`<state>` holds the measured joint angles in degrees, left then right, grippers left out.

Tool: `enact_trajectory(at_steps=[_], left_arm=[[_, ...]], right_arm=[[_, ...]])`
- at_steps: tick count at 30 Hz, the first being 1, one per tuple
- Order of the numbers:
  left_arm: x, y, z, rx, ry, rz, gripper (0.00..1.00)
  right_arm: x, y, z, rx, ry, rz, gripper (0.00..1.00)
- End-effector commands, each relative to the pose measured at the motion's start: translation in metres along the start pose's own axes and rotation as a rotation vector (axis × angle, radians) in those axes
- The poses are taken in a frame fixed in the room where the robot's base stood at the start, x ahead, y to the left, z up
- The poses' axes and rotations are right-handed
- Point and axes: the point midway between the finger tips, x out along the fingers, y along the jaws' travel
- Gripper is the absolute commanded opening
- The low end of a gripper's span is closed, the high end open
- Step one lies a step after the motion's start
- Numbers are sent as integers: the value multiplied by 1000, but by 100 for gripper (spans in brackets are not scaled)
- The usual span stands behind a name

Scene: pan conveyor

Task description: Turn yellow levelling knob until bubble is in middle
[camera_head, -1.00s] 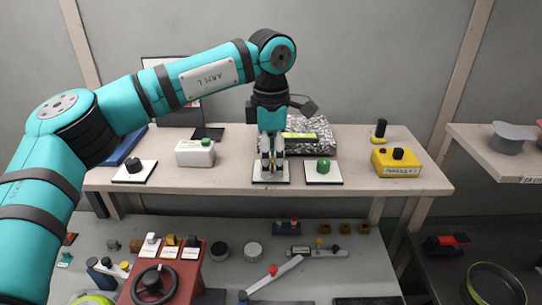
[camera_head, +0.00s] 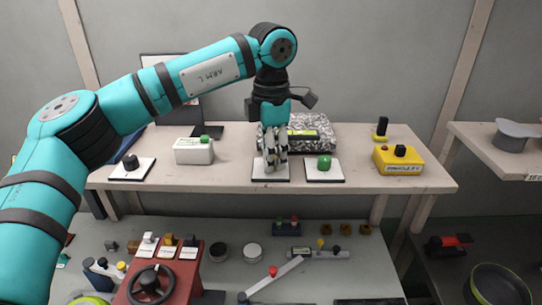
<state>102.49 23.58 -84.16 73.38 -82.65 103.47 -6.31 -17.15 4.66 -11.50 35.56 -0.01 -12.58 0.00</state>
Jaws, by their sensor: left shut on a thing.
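My left gripper (camera_head: 271,163) points straight down over a white square plate (camera_head: 283,177) on the shelf. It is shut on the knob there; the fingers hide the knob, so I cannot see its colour. To the left is a black knob (camera_head: 130,161) on its own plate, to the right a green knob (camera_head: 324,162) on another. A level with a yellow-green vial (camera_head: 302,133) lies on a speckled grey block (camera_head: 325,127) behind the gripper. Its bubble is too small to make out. My right gripper is not in view.
A white box with a green button (camera_head: 194,151) stands left of the gripper, a yellow box with a black knob (camera_head: 398,160) to the right. Below, a grey bench (camera_head: 230,275) carries a red panel with a wheel (camera_head: 186,276) and several small fixtures.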

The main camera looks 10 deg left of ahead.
Motion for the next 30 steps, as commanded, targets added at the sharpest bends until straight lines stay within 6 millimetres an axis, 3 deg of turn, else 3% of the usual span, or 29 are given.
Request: enact_trajectory(at_steps=[2,3,8,20,30], left_arm=[[0,0,0,1,1,0,0],[0,0,0,1,1,0,28],[0,0,0,2,1,0,48],[-10,0,1,2,-2,2,49],[-78,0,1,1,-3,2,49]], right_arm=[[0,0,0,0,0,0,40],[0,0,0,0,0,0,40],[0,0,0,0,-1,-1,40],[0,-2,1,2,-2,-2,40],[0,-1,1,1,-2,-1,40]])
